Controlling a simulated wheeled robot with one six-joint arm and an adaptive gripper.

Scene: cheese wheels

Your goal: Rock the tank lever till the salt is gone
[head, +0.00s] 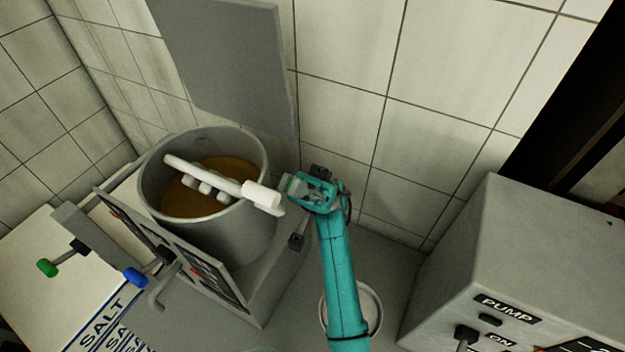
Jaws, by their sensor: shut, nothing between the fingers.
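A round grey tank (240,238) stands left of centre, open at the top, with brown liquid (190,200) inside. A white lever (180,164) with several short stubs lies across its mouth. The lever's thick white end (261,197) reaches over the right rim. My gripper (287,187) is shut and empty, just right of that end; I cannot tell if it touches it. No salt grains can be made out in the liquid.
Levers with a green knob (47,268) and a blue knob (135,277) stick out by the panel before the tank. A grey PUMP box (470,255) stands at right. A grey board (225,60) rises behind the tank.

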